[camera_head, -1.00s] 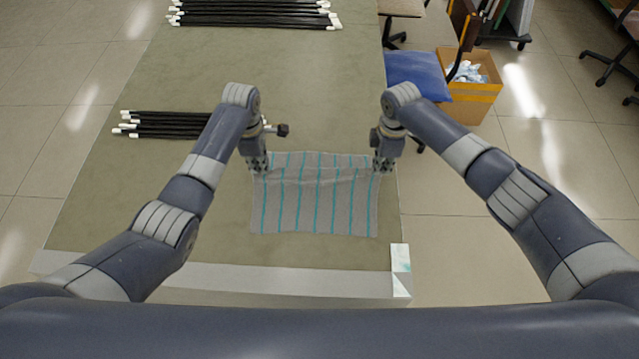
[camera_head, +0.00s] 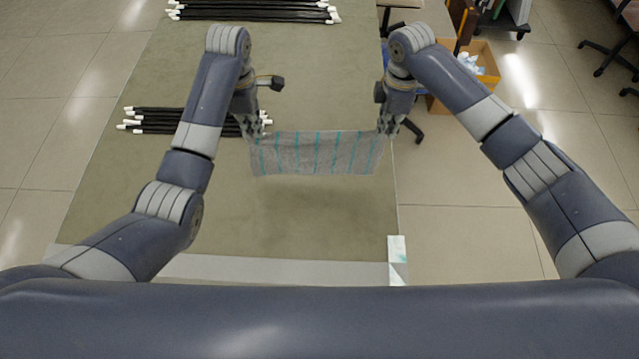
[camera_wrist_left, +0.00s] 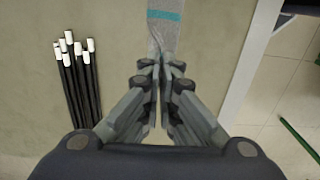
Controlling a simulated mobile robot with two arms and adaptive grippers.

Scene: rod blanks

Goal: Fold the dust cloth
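The dust cloth (camera_head: 315,154) is grey with teal stripes. In the head view it hangs between my two grippers above the table, its top edge stretched between them and a shadow on the table below. My left gripper (camera_head: 262,128) is shut on the cloth's left top corner. In the left wrist view the cloth (camera_wrist_left: 165,35) runs away from between the fingertips of this gripper (camera_wrist_left: 160,68). My right gripper (camera_head: 386,130) is at the cloth's right top corner and appears shut on it, though its fingertips are small in view.
Black rods with white ends lie in a bundle (camera_head: 170,121) left of the cloth, also in the left wrist view (camera_wrist_left: 78,80). Another bundle (camera_head: 250,11) lies at the far end. The green-grey table top (camera_head: 220,225) is bare in front. A cardboard box (camera_head: 485,80) stands on the floor.

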